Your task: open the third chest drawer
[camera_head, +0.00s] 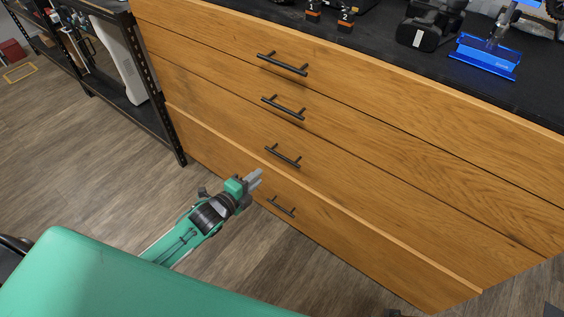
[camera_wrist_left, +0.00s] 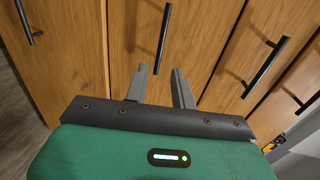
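The wooden chest (camera_head: 400,165) has several stacked drawers, each with a dark bar handle. The third drawer's handle (camera_head: 282,157) is third from the top, and its front looks closed. My left gripper (camera_head: 259,175) is just left of and below that handle in the head view, its fingers pointing toward the chest. In the left wrist view my left gripper (camera_wrist_left: 160,72) is open, with the third handle (camera_wrist_left: 163,38) ahead of and roughly between its fingertips. The fingers do not grip it; whether they touch it I cannot tell.
The fourth handle (camera_head: 281,207) is below, and a pale top edge shows along the bottom drawer, which seems to stick out slightly. The second handle (camera_head: 283,107) is above. A black shelf rack (camera_head: 155,80) stands left. The wooden floor (camera_head: 90,160) in front is clear.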

